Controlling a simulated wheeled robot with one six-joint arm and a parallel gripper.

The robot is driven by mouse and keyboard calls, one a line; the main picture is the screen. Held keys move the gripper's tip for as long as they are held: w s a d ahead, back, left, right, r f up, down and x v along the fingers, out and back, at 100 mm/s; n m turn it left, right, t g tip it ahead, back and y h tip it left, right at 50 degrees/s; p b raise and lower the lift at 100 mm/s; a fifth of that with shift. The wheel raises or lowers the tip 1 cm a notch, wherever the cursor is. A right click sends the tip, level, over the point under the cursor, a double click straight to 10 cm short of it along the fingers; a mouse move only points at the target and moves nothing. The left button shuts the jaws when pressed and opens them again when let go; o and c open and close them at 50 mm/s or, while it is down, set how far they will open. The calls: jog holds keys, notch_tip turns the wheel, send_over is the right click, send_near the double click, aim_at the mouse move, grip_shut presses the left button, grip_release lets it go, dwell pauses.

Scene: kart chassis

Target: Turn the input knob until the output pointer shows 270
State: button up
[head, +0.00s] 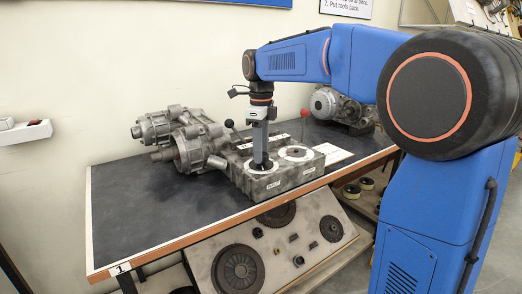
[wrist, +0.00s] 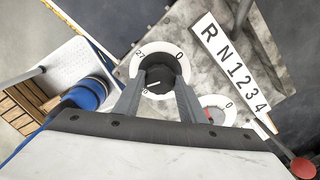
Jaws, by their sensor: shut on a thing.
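My gripper (head: 261,160) reaches straight down onto the left dial of the grey gearbox (head: 280,185). In the wrist view its two fingers (wrist: 159,92) are shut on the dark round input knob (wrist: 160,72), with a white line on its top. A white number ring (wrist: 178,48) surrounds the knob. The output dial (head: 296,153) is the right white disc, with a dark centre. In the wrist view the output dial (wrist: 228,111) is partly hidden by a finger, with a bit of red at the finger's edge. The output pointer's reading cannot be told.
A red-ball lever (head: 305,113) and a black-ball lever (head: 229,123) stand up behind the dials. A shift plate marked R N 1 2 3 4 (wrist: 231,66) lies beside them. Metal housings (head: 190,140) fill the bench's back. The black bench top (head: 130,215) is clear at front left.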

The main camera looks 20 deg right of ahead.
jog(key=shift+m, duration=0.4)
jog(key=o, duration=1.1)
jog(key=shift+c, duration=0.2)
jog(key=shift+r, duration=0.15)
notch_tip(320, 180, up, 17)
